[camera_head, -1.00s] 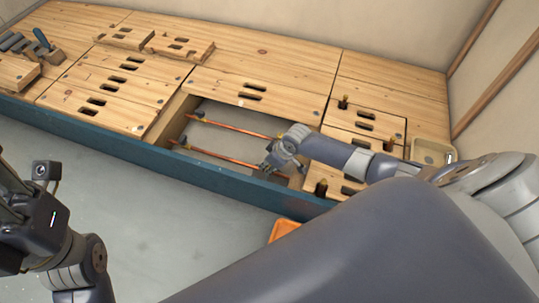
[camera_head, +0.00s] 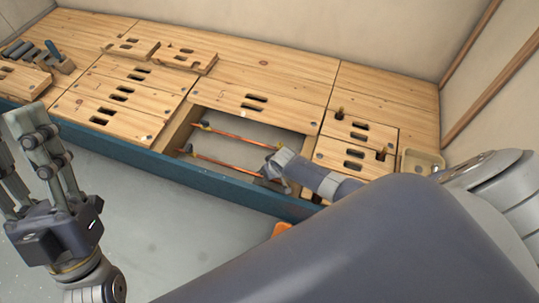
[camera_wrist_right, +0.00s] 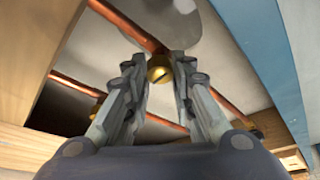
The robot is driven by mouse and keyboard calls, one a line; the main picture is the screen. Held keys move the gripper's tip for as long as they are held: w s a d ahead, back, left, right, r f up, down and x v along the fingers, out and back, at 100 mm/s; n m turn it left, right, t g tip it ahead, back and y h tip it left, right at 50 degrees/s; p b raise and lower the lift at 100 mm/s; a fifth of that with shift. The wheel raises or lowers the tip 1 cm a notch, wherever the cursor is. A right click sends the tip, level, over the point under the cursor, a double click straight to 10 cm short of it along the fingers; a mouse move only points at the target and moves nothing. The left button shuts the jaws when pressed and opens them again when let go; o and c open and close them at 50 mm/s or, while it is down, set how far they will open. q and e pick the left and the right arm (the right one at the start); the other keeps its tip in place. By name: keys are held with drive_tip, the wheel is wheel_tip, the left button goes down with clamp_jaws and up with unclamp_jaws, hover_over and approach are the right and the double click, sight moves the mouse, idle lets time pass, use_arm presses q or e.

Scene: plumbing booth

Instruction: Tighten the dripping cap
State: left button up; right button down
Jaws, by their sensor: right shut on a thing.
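A brass cap (camera_wrist_right: 160,72) with a dark slot shows in the right wrist view, by a copper pipe. My right gripper (camera_wrist_right: 160,78) has one finger on each side of it and is shut on it. In the head view my right gripper (camera_head: 272,172) reaches down into the floor opening at the right ends of two copper pipes (camera_head: 236,137), and the cap is hidden there. My left gripper (camera_head: 22,135) is at the left edge, empty, its fingers apart, above the grey floor. I cannot make out any drip.
Wooden panels with slots (camera_head: 285,65) surround the opening. A blue edge beam (camera_head: 230,187) runs along the front. A tan tray (camera_head: 422,160) stands at the right, an orange object (camera_head: 282,228) on the floor. A light rounded patch (camera_wrist_right: 165,18) lies below the pipes.

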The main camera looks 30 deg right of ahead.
use_arm(q)
drive_tip(key=shift+w+d+f+g+y+p, duration=0.2)
drive_tip(key=shift+w+f+g+y, duration=0.1)
drive_tip(key=shift+w+f+g, duration=0.5)
drive_tip(key=shift+w+d+f+g+y+p, duration=0.15)
drive_tip(key=shift+w+f+g+y, duration=0.35)
drive_tip(key=shift+w, duration=0.55)
use_arm(e)
drive_tip(key=shift+m, duration=0.4)
use_arm(q)
drive_tip(key=shift+f, duration=0.1)
use_arm(e)
drive_tip(key=c, duration=1.4)
unclamp_jaws()
drive_tip(key=shift+o, duration=0.2)
use_arm(q)
drive_tip(key=shift+h, duration=0.4)
use_arm(e)
drive_tip(key=v, duration=1.2)
drive_tip(key=shift+a, duration=0.2)
